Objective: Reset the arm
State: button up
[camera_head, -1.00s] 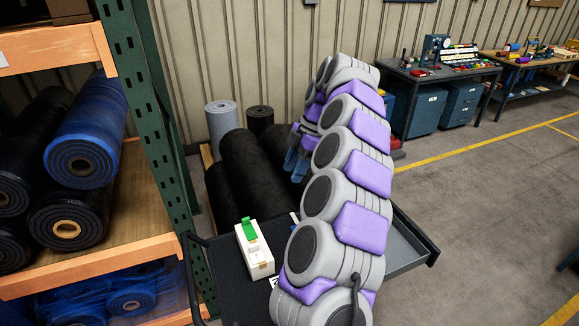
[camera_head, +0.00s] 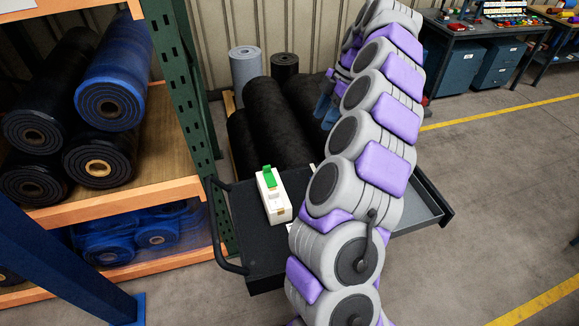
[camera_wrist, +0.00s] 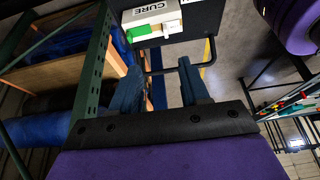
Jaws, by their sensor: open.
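My gripper (camera_wrist: 160,92) is open in the wrist view, with its two blue fingers apart and nothing between them. In the head view my gripper (camera_head: 326,100) shows small and partly hidden behind my raised grey and purple arm. A white box with a green tab (camera_head: 272,195) stands on a black cart (camera_head: 245,235), left of my arm.
An orange and green shelf (camera_head: 150,202) with black and blue rolls stands on the left. Black rolls (camera_head: 275,120) lie behind the cart. Workbenches (camera_head: 470,45) stand at the back right. The floor to the right (camera_head: 500,150) is open.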

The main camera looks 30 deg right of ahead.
jog(key=shift+a, duration=0.1)
dwell(0.5)
jog(key=s+a+f+m+g+h+b, duration=0.1)
jog(key=s+a+m+b, duration=0.3)
jog(key=a, duration=0.8)
jog(key=s+a+m+g+b, duration=0.1)
jog(key=s+a+b, duration=0.2)
jog(key=s+a, duration=0.65)
jog(key=s+a+f+m+h+b, duration=0.1)
jog(key=s+a+f+m+b, duration=0.1)
jog(key=s+f+m, duration=0.3)
jog(key=s+a+f+m+h+b, duration=0.2)
jog(key=s+f+m, duration=0.3)
jog(key=s+f, duration=0.6)
jog(key=s+b, duration=0.1)
jog(key=s, duration=0.3)
jog(key=shift+s+a+f+m+g+h, duration=0.25)
jog(key=shift+s+f+m+g+h, duration=0.05)
jog(key=shift+f, duration=0.05)
